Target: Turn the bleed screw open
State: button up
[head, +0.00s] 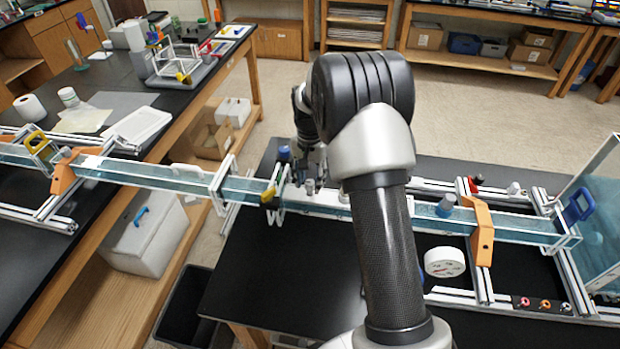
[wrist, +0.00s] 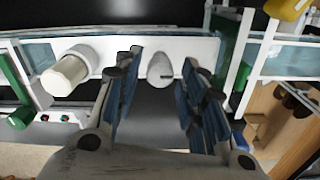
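A small light-grey knob with a slot-like mark (wrist: 160,68), which looks like the bleed screw, stands on the white top face of the channel (wrist: 200,48) in the wrist view. My gripper (wrist: 163,72) has its two blue-padded fingers apart, one on each side of the knob. A gap shows on both sides, and nothing is held. In the head view my gripper (head: 303,172) is over the clear channel, left of my arm. A small grey cap (head: 309,187) shows just below it, but I cannot tell whether this is the same knob. My arm hides part of the channel.
A larger white cylinder (wrist: 65,75) stands left of the fingers in the wrist view. Green brackets (wrist: 237,75) flank the channel. In the head view a yellow clamp (head: 269,194) and a blue cap (head: 284,153) are close to my gripper. The black tabletop (head: 290,270) in front is clear.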

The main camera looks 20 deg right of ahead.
grip_shut()
jog(key=shift+n, duration=0.5)
jog(key=n+p, duration=0.1)
jog(key=n, duration=0.4)
jog(key=shift+n, duration=0.4)
jog(key=n, duration=0.6)
jog(key=shift+n, duration=0.4)
jog(key=shift+o, duration=1.2)
grip_release()
